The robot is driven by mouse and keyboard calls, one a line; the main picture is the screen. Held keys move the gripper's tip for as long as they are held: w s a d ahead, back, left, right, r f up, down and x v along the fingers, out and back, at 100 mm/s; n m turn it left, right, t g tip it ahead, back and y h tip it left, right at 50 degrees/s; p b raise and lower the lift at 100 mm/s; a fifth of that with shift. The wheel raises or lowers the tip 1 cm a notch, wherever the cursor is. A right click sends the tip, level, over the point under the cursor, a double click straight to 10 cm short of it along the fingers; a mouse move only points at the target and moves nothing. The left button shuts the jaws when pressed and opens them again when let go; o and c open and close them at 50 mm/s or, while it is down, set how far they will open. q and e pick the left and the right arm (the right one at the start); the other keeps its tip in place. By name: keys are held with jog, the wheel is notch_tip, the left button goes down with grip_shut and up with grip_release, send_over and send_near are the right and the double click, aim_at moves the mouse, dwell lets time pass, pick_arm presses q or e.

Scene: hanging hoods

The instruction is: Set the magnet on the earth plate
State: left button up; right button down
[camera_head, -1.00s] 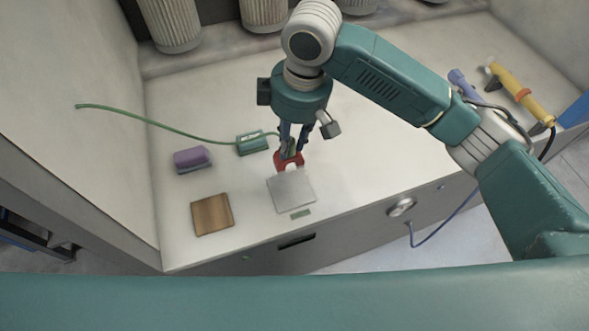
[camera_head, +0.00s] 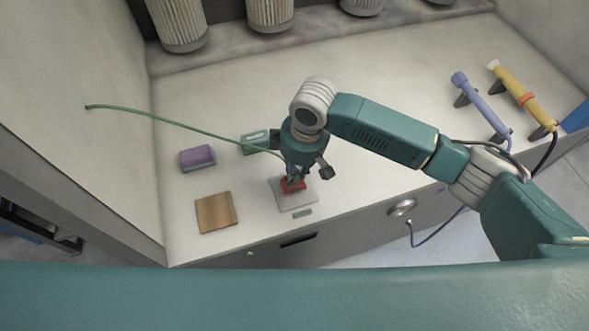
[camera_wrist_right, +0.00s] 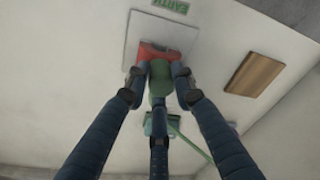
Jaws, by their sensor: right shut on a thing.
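The magnet is a red piece (camera_head: 292,185) with a green part that shows in the right wrist view (camera_wrist_right: 160,78). My right gripper (camera_head: 296,176) is shut on the magnet's green part, with its fingers on both sides. The earth plate (camera_head: 309,198) is a flat grey square near the counter's front edge, with a green label (camera_wrist_right: 172,5) reading EARTH beside it. The magnet's red part is over the plate in both views. I cannot tell whether it touches. A green cable runs from the magnet area to the left wall. My left gripper is not in view.
A wooden square (camera_head: 216,213) lies left of the plate. A purple block (camera_head: 197,158) and a teal box (camera_head: 255,142) sit behind. Blue (camera_head: 480,103) and yellow (camera_head: 521,95) tools rest on stands at the right. The counter between is clear.

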aim_at(300, 182)
jog(key=c, duration=1.4)
grip_release()
jog(key=shift+c, duration=0.2)
notch_tip(300, 182, up, 12)
jog(key=d+b, duration=0.1)
jog(key=shift+s+d+b, duration=0.25)
jog(key=shift+s+b, duration=0.05)
jog(key=shift+s, duration=0.05)
